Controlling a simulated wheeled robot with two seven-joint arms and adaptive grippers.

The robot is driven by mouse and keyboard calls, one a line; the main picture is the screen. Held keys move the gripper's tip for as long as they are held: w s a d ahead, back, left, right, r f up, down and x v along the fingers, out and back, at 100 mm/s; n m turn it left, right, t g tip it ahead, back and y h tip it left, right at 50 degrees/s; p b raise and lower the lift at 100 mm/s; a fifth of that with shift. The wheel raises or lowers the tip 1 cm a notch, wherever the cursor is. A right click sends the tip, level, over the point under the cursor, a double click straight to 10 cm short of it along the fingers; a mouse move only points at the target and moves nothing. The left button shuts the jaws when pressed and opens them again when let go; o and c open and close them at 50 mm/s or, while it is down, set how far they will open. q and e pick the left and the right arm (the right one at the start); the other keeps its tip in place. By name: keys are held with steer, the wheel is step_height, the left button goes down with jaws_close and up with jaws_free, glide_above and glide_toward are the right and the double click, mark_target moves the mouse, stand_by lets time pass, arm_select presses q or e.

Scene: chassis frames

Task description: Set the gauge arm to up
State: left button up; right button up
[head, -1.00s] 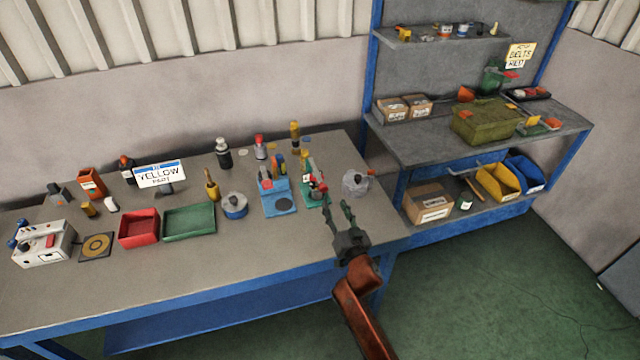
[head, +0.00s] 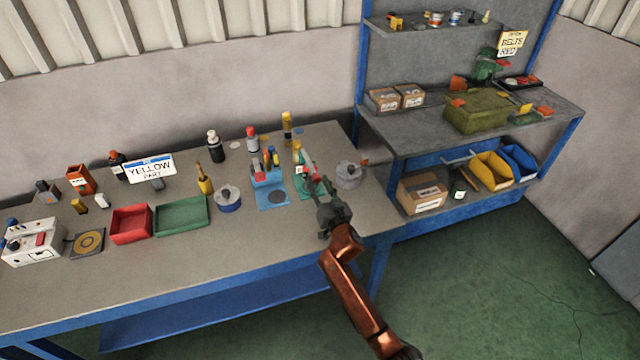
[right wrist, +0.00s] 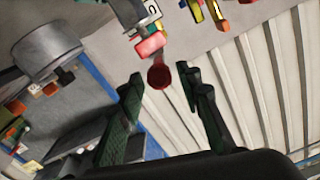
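The gauge (head: 301,185) has a green base and a red-tipped arm (head: 310,168), and stands near the right end of the workbench. In the right wrist view the arm's round dark red knob (right wrist: 159,76) points toward the camera, with a brighter red part behind it. My right gripper (head: 319,184) is at the front right of the gauge and partly covers it. In the right wrist view the gripper (right wrist: 163,84) is open, with the knob seen between its fingertips. I cannot tell whether they touch. My left gripper is not in view.
A blue stand (head: 270,190) with several upright tools is just left of the gauge. A grey round lidded pot (head: 348,175) is close on its right. A blue-banded pot (head: 228,199) and a green tray (head: 181,216) lie farther left. The bench's front strip is clear.

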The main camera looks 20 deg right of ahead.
jaws_close()
steer(key=shift+d, duration=0.1)
stand_by(0.3)
